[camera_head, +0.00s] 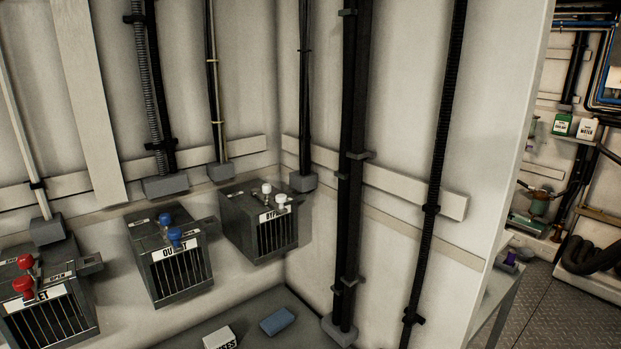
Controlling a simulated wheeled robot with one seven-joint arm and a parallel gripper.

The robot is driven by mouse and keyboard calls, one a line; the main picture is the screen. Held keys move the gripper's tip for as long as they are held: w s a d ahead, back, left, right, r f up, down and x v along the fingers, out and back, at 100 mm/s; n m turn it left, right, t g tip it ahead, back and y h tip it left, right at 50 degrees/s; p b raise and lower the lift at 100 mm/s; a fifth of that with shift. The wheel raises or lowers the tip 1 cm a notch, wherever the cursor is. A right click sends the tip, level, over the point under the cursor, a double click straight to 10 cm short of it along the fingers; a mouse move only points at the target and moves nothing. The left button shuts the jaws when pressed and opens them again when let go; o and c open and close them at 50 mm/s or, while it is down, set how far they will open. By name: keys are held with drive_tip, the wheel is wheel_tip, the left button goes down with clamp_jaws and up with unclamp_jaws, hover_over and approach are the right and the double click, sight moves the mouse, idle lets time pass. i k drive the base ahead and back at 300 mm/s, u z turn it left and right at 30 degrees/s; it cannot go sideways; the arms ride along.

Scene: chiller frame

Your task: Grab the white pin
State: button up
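Two white pins stand on top of the grey box with a label starting "BYP" (262,222), in the inner corner of the walls. One white pin (267,188) is at the back, and the other white pin (281,201) is in front and slightly right of it. I cannot tell which one the task means. My gripper does not show in this view.
A grey box with blue pins (170,256) and another with red pins (42,305) stand to the left. A blue block (278,321) and a white labelled box (219,339) lie on a dark surface below. Black vertical pipes (352,170) run right of the corner.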

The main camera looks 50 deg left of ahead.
sight(267, 188)
drive_tip(key=z, duration=0.05)
drive_tip(key=i, duration=0.4)
drive_tip(key=u, duration=3.3)
